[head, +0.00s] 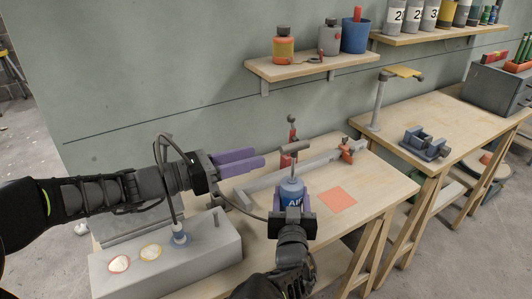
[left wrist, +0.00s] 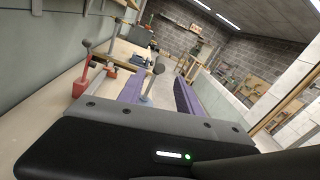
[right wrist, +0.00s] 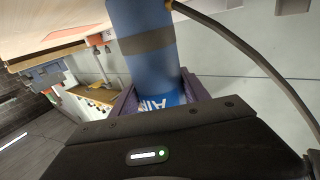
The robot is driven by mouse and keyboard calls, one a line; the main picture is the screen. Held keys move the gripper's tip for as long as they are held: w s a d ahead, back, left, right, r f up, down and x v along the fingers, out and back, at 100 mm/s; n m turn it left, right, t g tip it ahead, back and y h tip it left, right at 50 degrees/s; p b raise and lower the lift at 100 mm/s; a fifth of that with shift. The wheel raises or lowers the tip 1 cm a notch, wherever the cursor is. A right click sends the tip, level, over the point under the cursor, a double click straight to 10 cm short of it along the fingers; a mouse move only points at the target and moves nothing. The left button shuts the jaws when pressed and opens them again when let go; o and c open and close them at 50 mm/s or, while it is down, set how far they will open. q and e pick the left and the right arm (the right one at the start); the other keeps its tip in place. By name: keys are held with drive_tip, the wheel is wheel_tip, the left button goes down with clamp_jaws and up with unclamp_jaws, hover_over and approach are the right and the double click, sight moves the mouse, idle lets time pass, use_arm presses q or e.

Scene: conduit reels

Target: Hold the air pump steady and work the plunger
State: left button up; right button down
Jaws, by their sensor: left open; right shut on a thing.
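The blue air pump (head: 291,188) stands upright on the near workbench, its label partly hidden by my right gripper (head: 292,201). That gripper is shut around the pump's body; the right wrist view shows the blue cylinder (right wrist: 150,60) between its purple fingers. The grey T-shaped plunger handle (head: 294,148) sticks up above the pump. My left gripper (head: 262,157) is open and empty, just left of the handle and apart from it. In the left wrist view the handle (left wrist: 157,70) shows beyond and between the open fingers. A dark hose runs from the pump to the left.
A grey box (head: 205,258) with coloured rings stands at the front left. A red clamp (head: 287,160) and a grey rail (head: 315,165) lie behind the pump. An orange square (head: 338,198) marks bare bench to the right. A shelf (head: 300,68) hangs on the wall above.

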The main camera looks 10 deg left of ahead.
sight(293, 147)
use_arm(q)
drive_tip(key=shift+s+a, duration=0.2)
drive_tip(key=shift+a, duration=0.05)
drive_tip(key=shift+a+f, duration=0.1)
idle(0.3)
drive_tip(key=x, duration=1.2)
drive_tip(key=shift+c, duration=0.4)
clamp_jaws()
